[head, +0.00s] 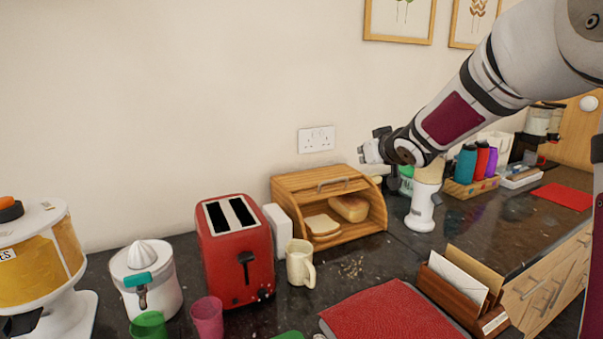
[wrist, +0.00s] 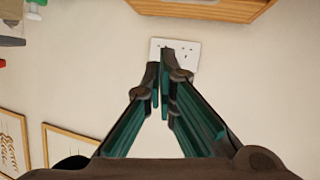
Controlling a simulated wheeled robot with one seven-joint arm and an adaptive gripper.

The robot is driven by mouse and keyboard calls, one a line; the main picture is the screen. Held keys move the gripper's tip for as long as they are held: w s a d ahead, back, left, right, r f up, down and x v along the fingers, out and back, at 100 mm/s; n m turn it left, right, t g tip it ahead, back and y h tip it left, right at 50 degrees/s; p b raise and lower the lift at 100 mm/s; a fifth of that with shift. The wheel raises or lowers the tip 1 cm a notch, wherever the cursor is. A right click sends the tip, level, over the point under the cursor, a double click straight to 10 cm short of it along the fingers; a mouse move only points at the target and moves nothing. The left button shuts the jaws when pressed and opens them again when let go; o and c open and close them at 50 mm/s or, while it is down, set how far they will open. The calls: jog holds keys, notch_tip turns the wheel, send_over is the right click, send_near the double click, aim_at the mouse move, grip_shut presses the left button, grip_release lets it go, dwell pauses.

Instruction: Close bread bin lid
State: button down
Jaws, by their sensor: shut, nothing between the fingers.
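The wooden bread bin (head: 378,211) stands on the dark counter against the wall, with its front open. Its slatted lid (head: 312,182) is rolled up at the top, with a grey handle (head: 334,183) near the lid's front edge. A loaf (head: 349,208) and bread slices (head: 322,226) lie inside. My gripper (head: 368,151) is above the bin's right side, apart from the handle. In the wrist view my gripper (wrist: 164,75) is shut and empty in front of the wall. A wooden edge of the bin (wrist: 215,8) shows at the top there.
A red toaster (head: 235,252), a white box (head: 279,230) and a cream mug (head: 300,263) stand left of the bin. A white appliance (head: 423,205) stands right of it. A wall socket (head: 316,139) is above.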

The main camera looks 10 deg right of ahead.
jog(key=w+f+n+y, duration=0.1)
jog(key=w+f+y, duration=0.25)
jog(key=w, duration=0.25)
jog(key=t, duration=0.1)
send_over(337, 192)
jog(key=w, duration=0.3)
jog(key=shift+n+y, duration=0.3)
jog(key=shift+y, duration=0.05)
jog(key=f, duration=0.2)
jog(key=a+f, duration=0.1)
jog(key=f, duration=0.1)
jog(key=shift+w+b, duration=0.2)
jog(key=shift+b, duration=0.2)
jog(key=shift+s+d+f, duration=0.2)
jog(key=shift+s+f, duration=0.05)
jog(key=shift+s, duration=0.2)
jog(key=shift+s+d+f, duration=0.15)
jog(key=shift+s+f, duration=0.05)
jog(key=shift+s, duration=0.2)
jog(key=shift+s+d+f, duration=0.25)
jog(key=shift+s+f, duration=0.45)
jog(key=shift+s, duration=0.05)
